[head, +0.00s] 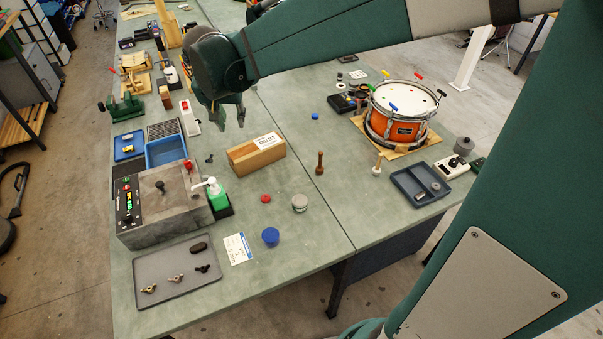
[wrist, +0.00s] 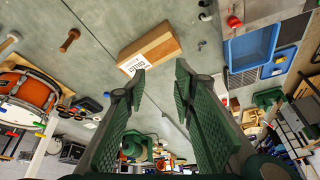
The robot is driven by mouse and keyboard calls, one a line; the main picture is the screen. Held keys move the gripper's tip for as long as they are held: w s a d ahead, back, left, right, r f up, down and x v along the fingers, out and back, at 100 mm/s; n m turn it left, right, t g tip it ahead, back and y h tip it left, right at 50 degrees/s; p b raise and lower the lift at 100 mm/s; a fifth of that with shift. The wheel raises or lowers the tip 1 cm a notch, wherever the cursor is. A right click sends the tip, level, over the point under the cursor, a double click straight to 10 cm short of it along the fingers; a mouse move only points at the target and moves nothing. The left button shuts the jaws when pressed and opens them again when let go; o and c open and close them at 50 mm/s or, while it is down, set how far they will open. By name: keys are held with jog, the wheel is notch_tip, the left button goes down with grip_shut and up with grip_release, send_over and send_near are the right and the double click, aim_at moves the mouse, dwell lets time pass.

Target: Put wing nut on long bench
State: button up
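A grey tray (head: 190,292) at the front left of the long bench (head: 285,298) holds small winged pieces that look like wing nuts: a brass one (head: 149,289), another brassy one (head: 176,278) and a black one (head: 203,268). A small dark piece (head: 209,158), too small to identify, lies on the bench left of the wooden block; it also shows in the wrist view (wrist: 201,44). My gripper (head: 231,118) is above the bench, behind the wooden block and well away from the tray. In the wrist view my gripper (wrist: 160,72) has its fingers apart with nothing between them.
An orange drum (head: 395,129) stands at right.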

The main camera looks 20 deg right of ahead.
jog(key=s+d+n+t, duration=0.1)
jog(key=s+d, duration=0.3)
jog(key=s, duration=1.1)
jog(key=s+d+r+n+t+y, duration=0.1)
jog(key=s+d+n, duration=0.3)
jog(key=s, duration=1.1)
jog(key=shift+d+t, duration=0.4)
jog(key=shift+d, duration=0.25)
